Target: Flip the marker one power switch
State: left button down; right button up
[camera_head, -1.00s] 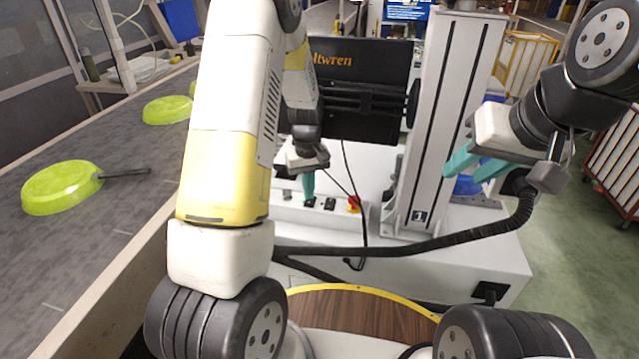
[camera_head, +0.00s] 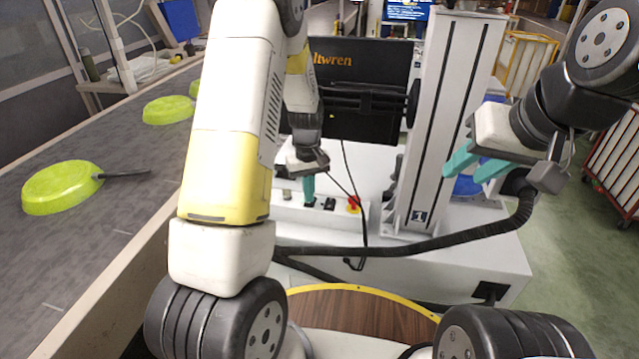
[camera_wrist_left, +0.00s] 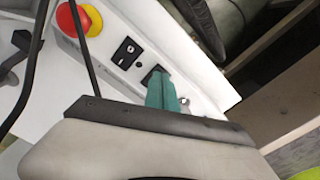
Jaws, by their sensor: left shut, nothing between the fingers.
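The laser marker's grey column (camera_head: 455,110) carries a "1" label (camera_head: 419,217) near its foot. Its white base has a front panel with small black fittings (camera_head: 330,203) and a red emergency-stop button (camera_head: 354,203). My left gripper (camera_head: 309,203) has its teal fingers together, empty, pointing down at this panel. In the left wrist view the fingertips (camera_wrist_left: 160,82) are at a dark switch (camera_wrist_left: 152,74), partly covering it; contact and its position cannot be told. A black double fitting (camera_wrist_left: 127,53) and the red button (camera_wrist_left: 78,19) lie beyond. My right gripper (camera_head: 463,174) is open and empty, right of the column.
A black monitor (camera_head: 375,65) stands behind the panel. A dark cable (camera_head: 359,215) hangs across the base front. Lime-green pans (camera_head: 60,187) lie on the conveyor (camera_head: 110,235) at left.

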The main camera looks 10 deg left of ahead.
pick_arm(q)
jog(key=shift+f, duration=0.35)
jog(key=shift+r, duration=3.5)
jog(key=s+d+r+m+t+h, duration=0.1)
jog(key=s+r+t, duration=0.1)
jog(key=s+r, duration=0.45)
jog(key=s+r+m+t+h, duration=0.15)
jog(key=s+r, duration=0.25)
jog(key=r, duration=0.6)
jog(key=s+d+r+m+t, duration=0.1)
jog(key=s+r, duration=0.5)
jog(key=s, duration=0.7)
jog(key=m+t, duration=0.1)
jog(key=m, duration=0.1)
jog(key=shift+s+r+m+t, duration=0.15)
jog(key=shift+s+m+t, duration=0.2)
jog(key=shift+s, duration=0.05)
jog(key=shift+d, duration=0.1)
pick_arm(e)
jog(key=shift+o, duration=0.2)
